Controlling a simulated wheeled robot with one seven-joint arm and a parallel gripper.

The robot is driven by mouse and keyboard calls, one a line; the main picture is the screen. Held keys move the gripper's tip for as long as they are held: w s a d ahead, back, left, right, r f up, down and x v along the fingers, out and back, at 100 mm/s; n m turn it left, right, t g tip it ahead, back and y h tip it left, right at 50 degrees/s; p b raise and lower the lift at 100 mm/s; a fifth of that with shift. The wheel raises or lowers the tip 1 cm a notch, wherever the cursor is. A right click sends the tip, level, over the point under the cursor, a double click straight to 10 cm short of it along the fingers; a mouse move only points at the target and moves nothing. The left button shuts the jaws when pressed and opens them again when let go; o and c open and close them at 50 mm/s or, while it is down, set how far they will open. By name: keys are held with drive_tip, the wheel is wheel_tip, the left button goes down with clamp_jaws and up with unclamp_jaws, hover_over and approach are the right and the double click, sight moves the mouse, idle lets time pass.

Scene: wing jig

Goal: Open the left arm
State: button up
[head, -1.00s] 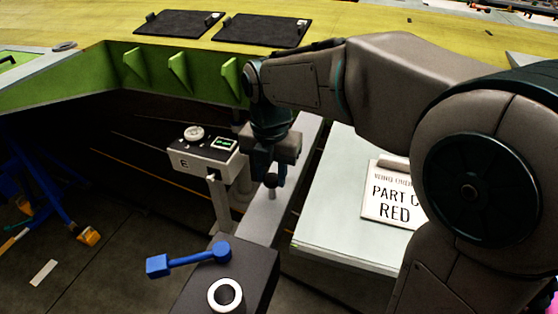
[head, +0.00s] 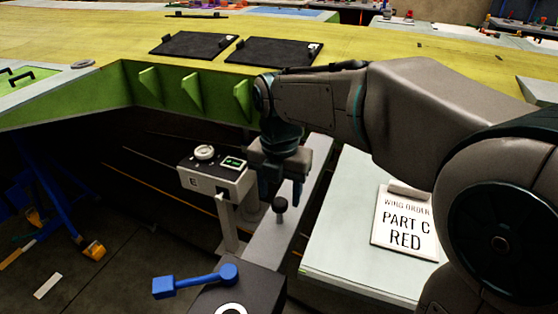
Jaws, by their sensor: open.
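A grey bar (head: 310,165) runs away from the dark block at the front, with a black ball knob (head: 280,204) standing on it. My gripper (head: 281,194) points down at the knob with its jaws open. The fingers appear on either side of the knob's top in the picture; I cannot tell whether they touch it. A blue lever (head: 195,282) sits on the dark block (head: 255,285), its handle pointing left. Which of these parts is the left arm is not marked.
A white control box (head: 215,175) with a dial and green display stands on a post just left of my gripper. A pale table (head: 345,235) with a "PART C RED" sign (head: 405,225) is to the right. The green-sided wing (head: 195,95) lies behind.

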wheel_tip(320, 180, up, 12)
drive_tip(key=p, duration=0.1)
drive_tip(key=shift+s+f, duration=0.1)
idle(0.4)
